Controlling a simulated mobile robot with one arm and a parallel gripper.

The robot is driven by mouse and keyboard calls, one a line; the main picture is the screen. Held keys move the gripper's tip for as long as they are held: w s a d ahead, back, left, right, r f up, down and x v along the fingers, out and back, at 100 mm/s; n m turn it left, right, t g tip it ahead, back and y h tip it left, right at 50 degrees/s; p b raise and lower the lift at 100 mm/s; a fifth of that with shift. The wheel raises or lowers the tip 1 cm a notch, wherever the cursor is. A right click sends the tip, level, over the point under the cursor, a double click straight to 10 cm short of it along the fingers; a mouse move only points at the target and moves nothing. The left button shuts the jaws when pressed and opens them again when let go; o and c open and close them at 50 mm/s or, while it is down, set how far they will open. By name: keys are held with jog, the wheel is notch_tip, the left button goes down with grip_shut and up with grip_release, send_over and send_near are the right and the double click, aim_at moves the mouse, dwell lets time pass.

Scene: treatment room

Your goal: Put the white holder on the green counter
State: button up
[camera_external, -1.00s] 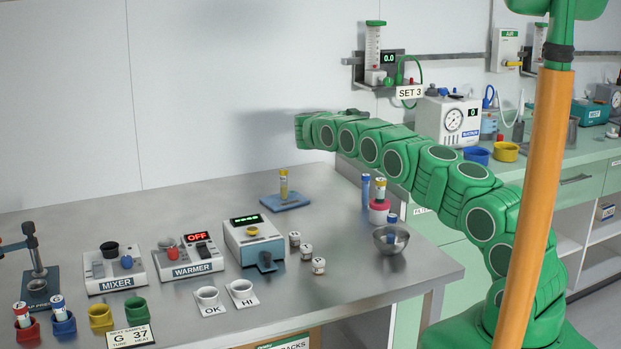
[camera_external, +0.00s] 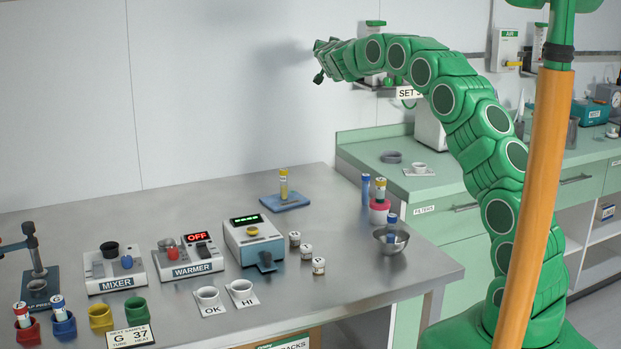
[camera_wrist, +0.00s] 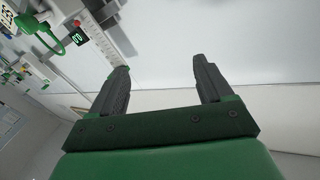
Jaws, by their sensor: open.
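White cup-shaped holders stand on the steel table: one at the OK card (camera_external: 208,296) and one at the HI card (camera_external: 241,287). A similar white holder (camera_external: 419,169) stands on a small white card on the green counter (camera_external: 368,151). I cannot tell which one the task means. My gripper (camera_external: 318,62) is high in front of the back wall, far from all of them. In the wrist view my gripper (camera_wrist: 161,70) has its two dark fingers wide apart with nothing between them.
A grey ring (camera_external: 391,157) lies on the counter beside the white holder. The table carries a mixer (camera_external: 115,268), a warmer (camera_external: 188,258), colored cups, a metal bowl (camera_external: 391,240) and a blue pad (camera_external: 285,202) with a yellow tube. An orange post stands in front at right.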

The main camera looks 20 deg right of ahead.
jog(key=s+a+f+n+g+y, duration=0.2)
jog(key=s+a+n+g+y, duration=0.25)
jog(key=s, duration=0.85)
jog(key=s+a+f+n+g+y, duration=0.1)
jog(key=s+a+n+y, duration=0.3)
jog(key=s+a+y, duration=0.55)
jog(key=s+d+f+g+h, duration=0.2)
jog(key=s+d+f+g, duration=0.2)
jog(key=s, duration=1.4)
jog(key=s+d+f+g+h, duration=0.2)
jog(key=s+d+f+g, duration=0.2)
jog(key=s, duration=1.4)
jog(key=s+d+f+g+h, duration=0.2)
jog(key=s+f, duration=0.5)
jog(key=s, duration=1.1)
jog(key=d+g, duration=0.1)
jog(key=g, duration=0.1)
jog(key=shift+s+d+f+g, duration=0.2)
jog(key=shift+s+d+g, duration=0.1)
jog(key=shift+d+g, duration=0.1)
jog(key=shift+m, duration=0.25)
